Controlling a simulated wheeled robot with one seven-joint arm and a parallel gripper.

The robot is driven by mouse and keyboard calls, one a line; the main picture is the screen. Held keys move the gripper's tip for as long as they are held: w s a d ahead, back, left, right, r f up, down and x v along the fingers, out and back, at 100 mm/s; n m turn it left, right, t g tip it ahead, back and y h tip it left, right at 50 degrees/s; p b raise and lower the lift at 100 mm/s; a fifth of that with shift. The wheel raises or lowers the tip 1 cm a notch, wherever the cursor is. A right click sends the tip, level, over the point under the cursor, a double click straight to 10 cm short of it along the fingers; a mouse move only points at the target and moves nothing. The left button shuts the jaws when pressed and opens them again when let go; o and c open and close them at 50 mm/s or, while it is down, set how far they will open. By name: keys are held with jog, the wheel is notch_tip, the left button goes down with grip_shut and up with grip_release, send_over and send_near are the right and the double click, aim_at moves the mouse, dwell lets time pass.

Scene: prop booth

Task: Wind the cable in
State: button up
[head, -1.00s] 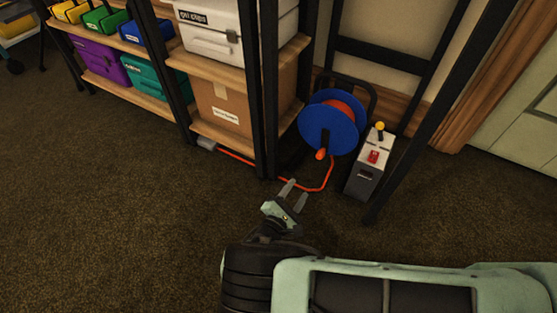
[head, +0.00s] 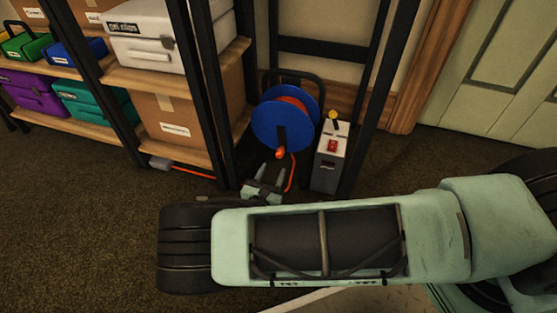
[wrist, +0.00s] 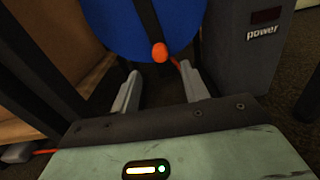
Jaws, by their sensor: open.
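The cable reel (head: 268,128) has a blue disc with orange cable wound behind it and stands upright low in the black rack. Its orange crank knob (head: 281,153) is at the bottom of the disc. The loose orange cable (head: 195,171) runs along the floor from a grey end block (head: 160,163) toward the reel, partly hidden by my gripper. My gripper (head: 268,176) is open and empty, low in front of the reel. In the wrist view the knob (wrist: 159,53) appears between and just beyond the fingertips (wrist: 158,72), apart from both.
A grey power box (head: 328,172) with a red switch (head: 332,146) and yellow-topped lever (head: 333,116) stands close right of the reel. A black rack post (head: 217,110) is close on the left. Shelves hold a cardboard box (head: 190,105) and cases. Carpet at left is clear.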

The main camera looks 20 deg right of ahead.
aim_at(278, 157)
jog(key=shift+b+x, duration=1.55)
jog(key=shift+x, duration=2.35)
jog(key=shift+a, duration=0.1)
grip_shut()
